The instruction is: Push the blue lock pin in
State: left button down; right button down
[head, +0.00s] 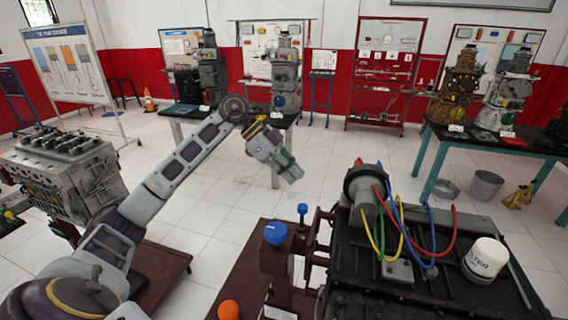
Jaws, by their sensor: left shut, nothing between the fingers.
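Two blue-topped parts stand on the maroon engine stand at the lower middle: a larger blue knob (275,233) on a thick post, and a smaller blue knob (302,209) on a thin upright stem. I cannot tell for sure which is the lock pin, or how far either is pushed in. My left gripper (294,174) is shut and empty. It hangs in the air, above the small blue knob in the picture and apart from both knobs. My right gripper is not in view.
The black engine (370,260) with colored cables and a white filter (485,258) fills the lower right. An orange knob (229,310) sits at the bottom edge. Another engine (68,172) stands at left. Tables with engines line the back. Open tiled floor lies between.

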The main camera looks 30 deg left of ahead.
aim_at(300, 208)
pick_arm(q)
jog(key=x, duration=0.4)
jog(key=shift+d+f, duration=0.15)
jog(key=shift+f+p, duration=0.45)
jog(key=shift+f, duration=1.45)
jog(key=shift+f, duration=0.1)
jog(key=shift+f, duration=0.25)
notch_tip(300, 208, down, 4)
jog(key=shift+f+b, duration=0.1)
jog(key=shift+b, duration=0.6)
jog(key=shift+s, duration=0.1)
jog(key=shift+f, duration=0.15)
